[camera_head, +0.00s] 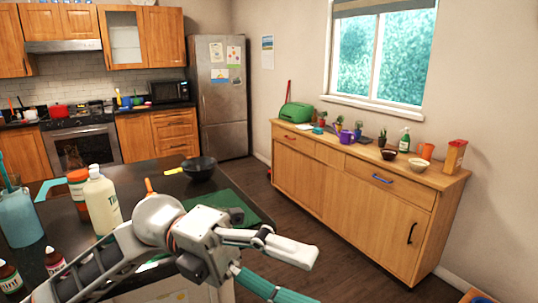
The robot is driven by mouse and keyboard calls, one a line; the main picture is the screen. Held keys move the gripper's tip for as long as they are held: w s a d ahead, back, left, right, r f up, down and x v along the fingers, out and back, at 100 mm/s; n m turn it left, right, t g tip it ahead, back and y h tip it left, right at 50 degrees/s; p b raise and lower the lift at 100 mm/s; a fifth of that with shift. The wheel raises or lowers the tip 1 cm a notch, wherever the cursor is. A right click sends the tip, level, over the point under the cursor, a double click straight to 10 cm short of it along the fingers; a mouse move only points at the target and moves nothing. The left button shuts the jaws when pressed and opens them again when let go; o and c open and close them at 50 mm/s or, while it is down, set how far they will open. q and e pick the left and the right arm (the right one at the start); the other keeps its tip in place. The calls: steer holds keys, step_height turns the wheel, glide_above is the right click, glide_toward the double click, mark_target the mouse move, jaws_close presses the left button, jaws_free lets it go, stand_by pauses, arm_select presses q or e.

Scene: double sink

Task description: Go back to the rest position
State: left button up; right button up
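My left arm comes in from the lower left and crosses in front of the dark counter (150,180). My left gripper (284,246) is at the lower middle of the head view, past the counter's right edge in the picture. Its pale fingers point right, and their overlap hides whether they are apart. A teal rod-like piece (275,290) shows just below the gripper; I cannot tell whether it touches the gripper. My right gripper is not in view.
On the counter are a black bowl (199,168), a green mat (232,202), a cream bottle (102,203), a blue pitcher (20,218) and small bottles. A wooden sideboard (340,195) with several items stands right. Dark floor lies between them.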

arm_select(q)
steer(key=w+a+f+n+t+h, duration=0.1)
steer(key=w+f+n+t+h, duration=0.1)
steer(key=w+n+t+h, duration=0.35)
steer(key=w+a+f+n+t+h, duration=0.1)
steer(key=w+a+n+t+h, duration=0.15)
steer(key=w+n+t, duration=0.55)
steer(key=w+a+f+n+t+y, duration=0.2)
steer(key=a+f+n+t+y, duration=0.2)
steer(key=f+n+t+y, duration=0.4)
steer(key=w+a+f+n+t+y, duration=0.35)
steer(key=f+n+t, duration=0.25)
steer(key=f+n, duration=0.45)
steer(key=s+a+f+n+g+y, duration=0.1)
steer(key=s+a+f+n+y, duration=0.15)
steer(key=f, duration=0.55)
steer(key=s+a+f+n+g+y, duration=0.15)
steer(key=a+f+y, duration=0.25)
steer(key=f, duration=0.4)
steer(key=s+a+f+n+g+y, duration=0.2)
steer(key=s+a+f, duration=0.1)
steer(key=s+f, duration=0.4)
steer(key=s+a+f+n+g+y, duration=0.1)
steer(key=s+a+f+g+y, duration=0.1)
steer(key=s+f, duration=0.5)
step_height(320, 180, down, 3)
steer(key=shift+s+a+f+n+g, duration=0.1)
steer(key=shift+s+a+n+g, duration=0.4)
steer(key=shift+a, duration=0.45)
steer(key=shift+w, duration=0.15)
